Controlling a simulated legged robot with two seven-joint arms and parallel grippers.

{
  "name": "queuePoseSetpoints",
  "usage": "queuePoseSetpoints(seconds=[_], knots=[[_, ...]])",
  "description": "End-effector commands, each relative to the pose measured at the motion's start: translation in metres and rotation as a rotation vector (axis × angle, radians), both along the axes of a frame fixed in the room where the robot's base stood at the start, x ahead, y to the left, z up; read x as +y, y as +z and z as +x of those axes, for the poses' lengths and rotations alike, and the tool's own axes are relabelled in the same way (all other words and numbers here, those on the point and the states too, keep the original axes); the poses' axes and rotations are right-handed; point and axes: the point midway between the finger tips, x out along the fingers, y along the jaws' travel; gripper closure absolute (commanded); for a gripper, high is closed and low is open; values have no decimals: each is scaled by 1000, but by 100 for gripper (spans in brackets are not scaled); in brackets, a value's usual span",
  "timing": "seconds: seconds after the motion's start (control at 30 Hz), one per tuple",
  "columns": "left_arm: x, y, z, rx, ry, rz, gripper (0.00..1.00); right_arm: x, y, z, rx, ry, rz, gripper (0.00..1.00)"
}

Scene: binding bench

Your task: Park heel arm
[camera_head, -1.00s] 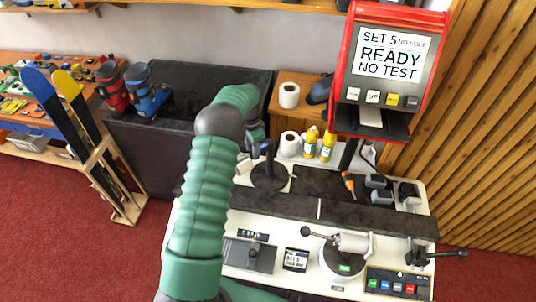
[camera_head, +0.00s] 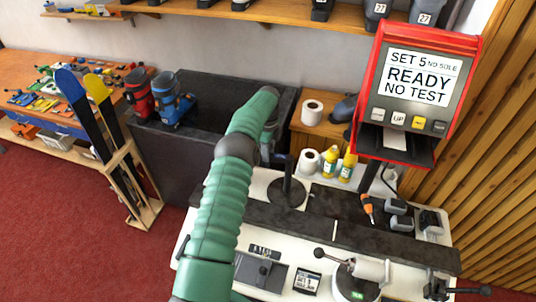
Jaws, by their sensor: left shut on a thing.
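The heel arm (camera_head: 287,172) is a dark upright post with a short bar at its top. It stands on a round black base (camera_head: 285,194) on the white binding bench (camera_head: 262,184). My green left arm rises through the middle of the view and bends down at its far end. My left gripper (camera_head: 268,149) is beside the top of the post, shut on the heel arm's bar; my own arm hides much of the fingers and the contact. My right gripper is out of view.
A red tester (camera_head: 417,85) reads "SET 5 NO SOLE, READY, NO TEST". Yellow bottles (camera_head: 347,165), a paper roll (camera_head: 309,161) and an orange-handled tool (camera_head: 367,207) are to the right. A clamp lever (camera_head: 365,269) is in front. Boots (camera_head: 172,98) and skis (camera_head: 86,117) are left.

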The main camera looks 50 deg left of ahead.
Motion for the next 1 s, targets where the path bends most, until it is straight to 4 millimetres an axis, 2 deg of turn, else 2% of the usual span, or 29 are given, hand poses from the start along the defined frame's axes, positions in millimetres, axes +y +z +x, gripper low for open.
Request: queuePoseSetpoints(seconds=[0.3, 0.77, 0.8, 0.9, 1.0], knots=[[4, 1, 8, -7, -90, 3, 100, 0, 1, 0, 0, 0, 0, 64], [4, 2, 9, -9, -102, 5, 100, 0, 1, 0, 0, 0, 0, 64], [4, 2, 9, -9, -102, 5, 61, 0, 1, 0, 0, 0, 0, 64], [4, 2, 9, -7, -101, 5, 48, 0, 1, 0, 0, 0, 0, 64], [4, 2, 8, -5, -101, 3, 47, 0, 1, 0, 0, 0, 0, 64]])
